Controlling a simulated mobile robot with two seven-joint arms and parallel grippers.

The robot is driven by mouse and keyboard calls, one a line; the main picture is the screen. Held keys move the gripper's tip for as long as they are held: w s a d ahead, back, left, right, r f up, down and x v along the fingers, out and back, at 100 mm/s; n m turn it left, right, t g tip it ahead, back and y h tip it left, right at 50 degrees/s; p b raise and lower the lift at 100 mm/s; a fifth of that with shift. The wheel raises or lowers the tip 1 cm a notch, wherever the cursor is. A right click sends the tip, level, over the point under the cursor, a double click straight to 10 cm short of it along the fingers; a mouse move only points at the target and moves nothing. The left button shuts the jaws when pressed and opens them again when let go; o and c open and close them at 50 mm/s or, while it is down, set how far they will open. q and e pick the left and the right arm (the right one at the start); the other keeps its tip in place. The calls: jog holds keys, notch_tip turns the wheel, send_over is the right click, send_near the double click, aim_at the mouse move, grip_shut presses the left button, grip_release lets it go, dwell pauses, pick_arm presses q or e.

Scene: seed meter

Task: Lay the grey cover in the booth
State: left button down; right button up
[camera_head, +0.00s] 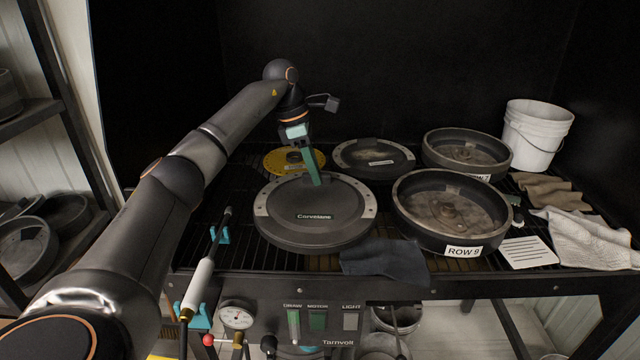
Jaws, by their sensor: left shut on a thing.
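The grey cover (318,222) is a round dark-grey disc labelled "Corvelans", with pale rim patches at its left and right. It is level at the front left of the black booth (400,70), over the grate. My right gripper is not in view.
Behind are a yellow seed plate (283,163) and another dark disc (350,155). To the right stand the ROW 9 (420,238) and ROW 7 (436,168) housings and a white bucket (536,135). A dark cloth (385,262) lies at the front edge. A white-handled wand (197,285) stands front left.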

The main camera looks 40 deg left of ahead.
aim_at(319, 189)
pick_arm(q)
jog(key=shift+w+a+f, duration=0.2)
jog(key=shift+w+f, duration=0.35)
jog(key=shift+f, duration=0.05)
jog(key=shift+w+a+f, duration=0.15)
jog(key=shift+w+f, duration=0.4)
jog(key=shift+f, duration=0.05)
jog(key=shift+w+a+f+p, duration=0.1)
jog(key=shift+w+f+p, duration=0.25)
jog(key=shift+f, duration=0.2)
jog(key=shift+s+f, duration=0.1)
jog(key=shift+f, duration=1.3)
jog(key=shift+f, duration=0.1)
jog(key=c, duration=1.2)
grip_release()
jog(key=shift+f, duration=0.15)
jog(key=o, duration=0.4)
jog(key=shift+o, duration=0.2)
jog(key=v, duration=1.2)
jog(key=shift+r+p, duration=0.25)
jog(key=shift+p, duration=0.1)
